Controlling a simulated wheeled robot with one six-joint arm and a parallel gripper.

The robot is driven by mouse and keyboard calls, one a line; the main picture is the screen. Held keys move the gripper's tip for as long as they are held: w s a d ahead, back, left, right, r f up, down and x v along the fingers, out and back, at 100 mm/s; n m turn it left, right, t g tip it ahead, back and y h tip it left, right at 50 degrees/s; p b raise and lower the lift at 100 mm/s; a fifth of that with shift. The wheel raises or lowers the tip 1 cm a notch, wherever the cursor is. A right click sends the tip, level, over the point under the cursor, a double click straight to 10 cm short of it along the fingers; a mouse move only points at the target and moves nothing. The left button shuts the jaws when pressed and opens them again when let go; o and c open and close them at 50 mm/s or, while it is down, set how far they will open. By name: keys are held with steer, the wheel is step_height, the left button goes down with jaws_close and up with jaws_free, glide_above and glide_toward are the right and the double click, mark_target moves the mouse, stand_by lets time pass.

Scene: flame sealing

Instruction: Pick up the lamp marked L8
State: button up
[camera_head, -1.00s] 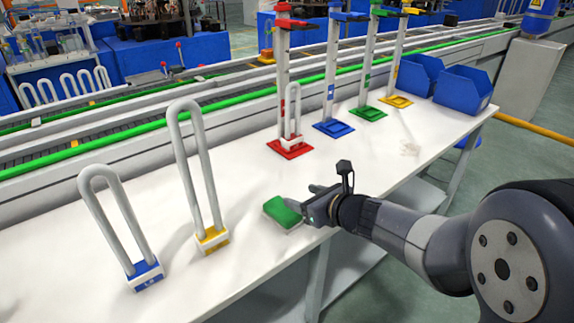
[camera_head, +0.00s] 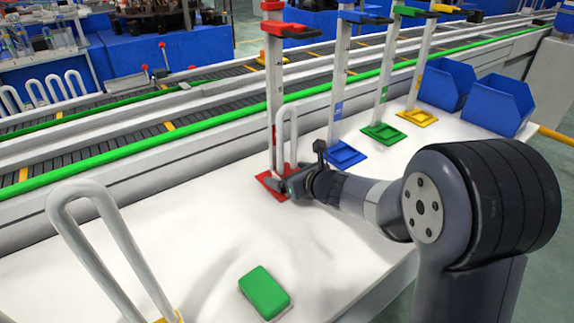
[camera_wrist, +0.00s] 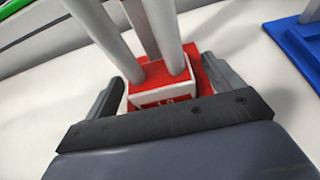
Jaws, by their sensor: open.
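A lamp with a white U-shaped tube (camera_head: 287,122) stands upright at the red stand (camera_head: 269,75) in the head view. In the wrist view its white and red base block (camera_wrist: 160,92) carries a small label that I cannot read clearly. My gripper (camera_head: 277,186) is low at this base in the head view. In the wrist view my gripper (camera_wrist: 165,82) is open, with one finger on each side of the base. Gaps seem to show between fingers and base; contact is hard to tell. The head view hides most of the base behind my gripper.
Blue (camera_head: 346,154), green (camera_head: 381,133) and yellow (camera_head: 417,118) stands are in a row to the right. Blue bins (camera_head: 490,103) stand beyond them. A green block (camera_head: 264,293) and a larger lamp (camera_head: 100,240) are nearer. White table between is clear.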

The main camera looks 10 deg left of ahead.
steer(key=c, duration=1.2)
steer(key=shift+o, duration=0.2)
